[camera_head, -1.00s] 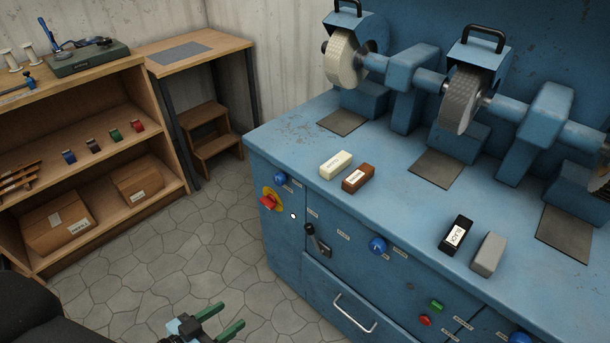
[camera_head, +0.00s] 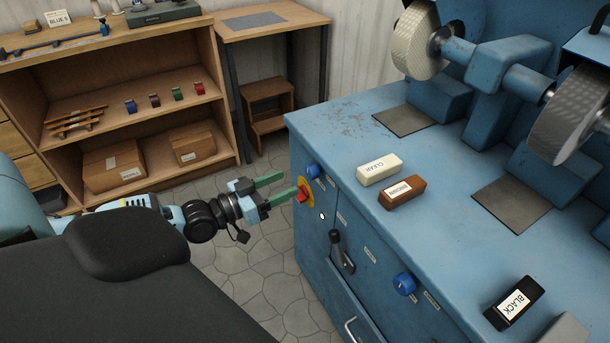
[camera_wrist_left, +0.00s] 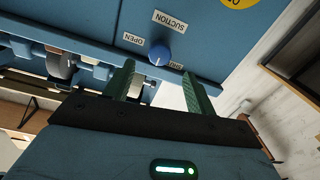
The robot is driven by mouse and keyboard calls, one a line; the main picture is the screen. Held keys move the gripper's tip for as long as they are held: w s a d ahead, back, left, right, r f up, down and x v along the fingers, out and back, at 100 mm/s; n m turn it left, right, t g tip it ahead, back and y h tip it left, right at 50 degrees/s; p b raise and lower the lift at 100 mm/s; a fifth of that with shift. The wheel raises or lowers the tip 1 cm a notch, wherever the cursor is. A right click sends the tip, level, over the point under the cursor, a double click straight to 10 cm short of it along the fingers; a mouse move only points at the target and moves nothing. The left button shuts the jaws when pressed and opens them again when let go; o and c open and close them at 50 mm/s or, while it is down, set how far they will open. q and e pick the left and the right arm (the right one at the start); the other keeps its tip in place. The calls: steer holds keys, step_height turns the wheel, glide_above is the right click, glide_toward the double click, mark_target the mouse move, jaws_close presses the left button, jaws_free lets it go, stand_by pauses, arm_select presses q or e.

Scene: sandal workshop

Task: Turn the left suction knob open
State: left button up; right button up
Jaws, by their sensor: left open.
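The left suction knob (camera_head: 313,171) is a blue round knob near the left end of the blue machine's front. It also shows in the left wrist view (camera_wrist_left: 159,54), below a SUCTION label, with OPEN at its left and a partly hidden label at its lower right. I cannot tell its pointer's setting. My left gripper (camera_head: 290,185) is open and empty, its green fingers pointing at the machine's front close to the knob. In the wrist view the knob lies between the fingertips (camera_wrist_left: 158,78) and seems just beyond them, not gripped. My right gripper is out of view.
A red button (camera_head: 302,196) on a yellow plate sits just below the knob, close to the fingers. A black lever (camera_head: 336,240) and another blue knob (camera_head: 404,284) are further right. Wax bars (camera_head: 380,169) lie on the machine top. A wooden shelf (camera_head: 226,125) stands behind.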

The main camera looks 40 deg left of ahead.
mark_target(308, 174)
arm_select(q)
steer(key=shift+b+x, duration=0.35)
steer(key=shift+x, duration=2.9)
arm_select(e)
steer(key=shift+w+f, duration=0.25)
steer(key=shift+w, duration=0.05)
arm_select(q)
steer(key=shift+f, duration=0.1)
steer(key=c, duration=1)
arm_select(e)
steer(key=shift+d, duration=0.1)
